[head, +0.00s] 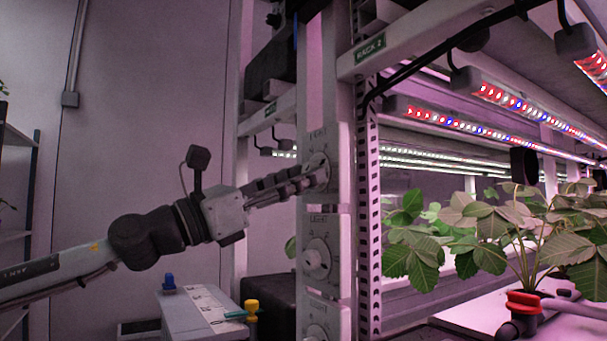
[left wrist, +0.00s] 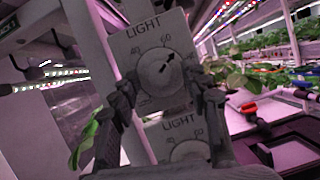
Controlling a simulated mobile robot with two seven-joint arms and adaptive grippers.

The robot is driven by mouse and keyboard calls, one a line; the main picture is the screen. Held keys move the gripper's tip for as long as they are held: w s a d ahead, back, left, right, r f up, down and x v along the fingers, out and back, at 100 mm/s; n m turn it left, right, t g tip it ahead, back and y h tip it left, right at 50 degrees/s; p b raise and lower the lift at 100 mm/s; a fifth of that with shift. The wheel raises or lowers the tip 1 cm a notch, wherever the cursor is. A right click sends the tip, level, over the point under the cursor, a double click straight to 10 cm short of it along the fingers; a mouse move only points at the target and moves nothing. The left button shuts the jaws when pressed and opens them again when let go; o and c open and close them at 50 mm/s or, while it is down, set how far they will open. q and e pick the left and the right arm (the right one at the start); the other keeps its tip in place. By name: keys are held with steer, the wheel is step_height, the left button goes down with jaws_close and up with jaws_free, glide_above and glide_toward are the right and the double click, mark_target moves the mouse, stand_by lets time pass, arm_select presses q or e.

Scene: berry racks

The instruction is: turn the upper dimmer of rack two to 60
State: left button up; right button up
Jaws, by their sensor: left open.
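The upper dimmer is a round pale knob (left wrist: 160,73) on a white plate marked LIGHT, on the post by the green RACK 2 sign (head: 370,49). Its dark pointer mark leans up and right in the left wrist view, a little to the right of the printed 60. My left gripper (head: 312,176) is at this plate, partly covering the knob (head: 319,163) in the head view. In the left wrist view its open fingers (left wrist: 165,90) stand on either side of the knob; contact cannot be told. My right gripper is not in view.
A second LIGHT dial (head: 316,259) sits just below, and another dial (head: 317,333) below that. Leafy plants (head: 490,235) stand on the rack to the right under grow lights. A grey box (head: 205,310) with blue and yellow knobs stands below my left arm.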

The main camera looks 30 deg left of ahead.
arm_select(q)
jaws_close()
steer(key=n+t+y, duration=0.1)
steer(key=n, duration=0.2)
steer(key=n+y+p, duration=0.1)
steer(key=n+y, duration=0.1)
steer(key=n, duration=0.2)
steer(key=shift+s+d+r+t, duration=0.2)
steer(key=shift+t, duration=0.2)
steer(key=shift+f+n+y, duration=0.15)
steer(key=shift+n+y, duration=0.35)
jaws_free()
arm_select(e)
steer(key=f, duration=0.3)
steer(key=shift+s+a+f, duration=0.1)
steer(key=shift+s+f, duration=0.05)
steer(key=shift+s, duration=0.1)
